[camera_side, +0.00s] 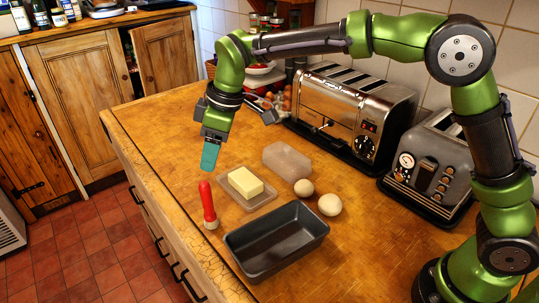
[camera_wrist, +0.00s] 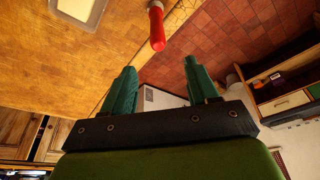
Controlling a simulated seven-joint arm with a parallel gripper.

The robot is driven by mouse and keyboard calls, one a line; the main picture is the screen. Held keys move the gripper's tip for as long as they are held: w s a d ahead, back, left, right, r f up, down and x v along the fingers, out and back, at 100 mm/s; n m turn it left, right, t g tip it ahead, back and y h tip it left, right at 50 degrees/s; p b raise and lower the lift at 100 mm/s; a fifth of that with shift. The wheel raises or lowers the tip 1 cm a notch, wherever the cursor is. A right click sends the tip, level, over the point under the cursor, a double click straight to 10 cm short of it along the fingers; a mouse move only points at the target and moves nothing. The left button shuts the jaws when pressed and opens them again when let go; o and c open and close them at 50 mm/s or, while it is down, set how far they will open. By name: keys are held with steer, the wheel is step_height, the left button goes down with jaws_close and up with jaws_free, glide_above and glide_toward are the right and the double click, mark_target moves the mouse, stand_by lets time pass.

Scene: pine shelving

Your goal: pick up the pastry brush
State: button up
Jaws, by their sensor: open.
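The pastry brush (camera_side: 208,203) has a red handle and a pale lower end. It stands nearly upright near the counter's front edge, handle up, left of the loaf tin. My gripper (camera_side: 210,156) is above it in the side view, with a gap between the fingertips and the handle top. In the wrist view the red handle of the brush (camera_wrist: 157,28) shows beyond the two teal fingers of my gripper (camera_wrist: 160,66), which are apart with nothing between them. The lower end of the brush is cut off at the top of the wrist view.
A butter block (camera_side: 245,182) on a clear dish (camera_side: 262,201) sits right of the brush. The counter left of the brush is clear.

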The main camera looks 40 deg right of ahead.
mark_target(204, 194)
steer(key=x, duration=0.8)
steer(key=shift+w+f, duration=0.1)
steer(key=shift+f, duration=0.1)
steer(key=shift+x, duration=2.55)
steer(key=shift+d, duration=0.15)
jaws_close()
